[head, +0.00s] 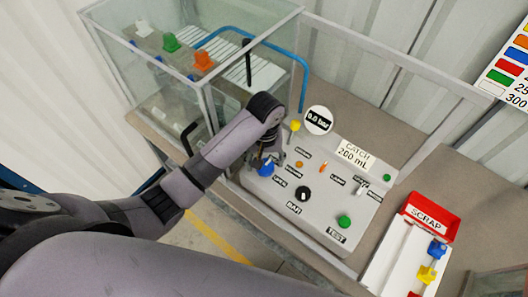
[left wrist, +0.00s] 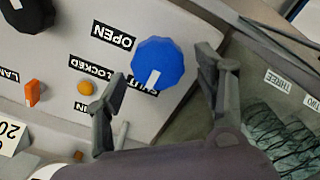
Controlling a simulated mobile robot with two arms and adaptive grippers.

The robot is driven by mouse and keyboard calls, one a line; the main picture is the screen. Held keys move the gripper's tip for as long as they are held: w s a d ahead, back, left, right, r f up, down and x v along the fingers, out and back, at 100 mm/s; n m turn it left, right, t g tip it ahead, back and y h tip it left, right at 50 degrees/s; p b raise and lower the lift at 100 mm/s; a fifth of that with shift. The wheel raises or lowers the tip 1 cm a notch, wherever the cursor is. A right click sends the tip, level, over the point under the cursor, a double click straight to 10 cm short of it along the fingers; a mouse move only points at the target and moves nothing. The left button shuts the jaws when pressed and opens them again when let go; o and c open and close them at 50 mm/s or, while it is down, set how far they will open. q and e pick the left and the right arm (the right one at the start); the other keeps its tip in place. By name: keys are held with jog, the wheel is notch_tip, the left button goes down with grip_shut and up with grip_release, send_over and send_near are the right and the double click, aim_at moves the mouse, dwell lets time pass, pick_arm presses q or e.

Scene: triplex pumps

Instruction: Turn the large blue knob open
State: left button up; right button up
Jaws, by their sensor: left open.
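The large blue knob (head: 265,168) sits on the sloped grey panel (head: 330,205), at its left side, partly covered by my left gripper (head: 266,155). In the left wrist view the faceted blue knob (left wrist: 158,62) shows clearly. Its white pointer mark faces a partly covered label beside it, which seems to read SHUT. The OPEN label (left wrist: 112,36) is at the knob's upper left in that view. My left gripper (left wrist: 164,70) is open, with one finger on each side of the knob; I cannot tell whether either touches it. My right gripper is not in view.
The panel also carries a black knob (head: 303,193), a green button (head: 344,222), a yellow part (head: 295,125) and a round gauge (head: 318,120). A glass-walled box (head: 160,60) stands behind left. A red SCRAP tray (head: 432,216) lies at right.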

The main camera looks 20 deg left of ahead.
pick_arm(q)
jog(key=shift+f, duration=0.3)
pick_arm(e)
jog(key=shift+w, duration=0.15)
pick_arm(q)
jog(key=shift+s+d+r, duration=0.1)
jog(key=shift+s, duration=0.1)
jog(key=shift+c, duration=0.6)
jog(key=c, duration=1)
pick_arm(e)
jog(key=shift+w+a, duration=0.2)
pick_arm(q)
jog(key=shift+c, duration=0.2)
